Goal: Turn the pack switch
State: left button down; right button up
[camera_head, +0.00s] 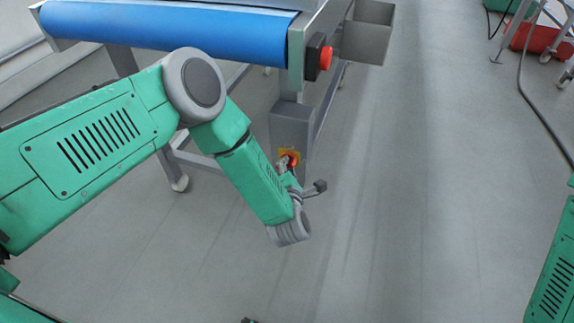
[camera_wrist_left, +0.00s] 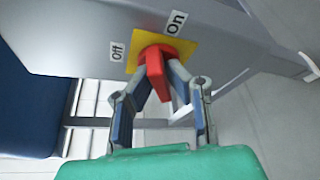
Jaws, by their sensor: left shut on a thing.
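The pack switch (camera_wrist_left: 155,72) is a red rotary handle on a yellow plate (camera_wrist_left: 185,45), fixed to a grey box (camera_head: 291,124) on the conveyor leg. In the left wrist view, labels read "Off" on the left and "On" at the upper right. The handle's free end points down toward my gripper, tilted slightly. My left gripper (camera_wrist_left: 160,85) has its fingers on both sides of the red handle and is shut on it. In the head view, my left gripper (camera_head: 288,163) is at the switch, partly hidden by my arm.
A conveyor with a blue belt (camera_head: 170,25) stands above and behind the switch. A red push button (camera_head: 326,57) sits on its frame, with a grey bin (camera_head: 362,40) beside it.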

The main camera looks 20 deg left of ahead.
pick_arm(q)
jog(key=c, duration=1.6)
grip_release()
jog(key=shift+s+d+f, duration=0.15)
jog(key=shift+f, duration=0.05)
jog(key=shift+r, duration=0.1)
jog(key=v, duration=1.2)
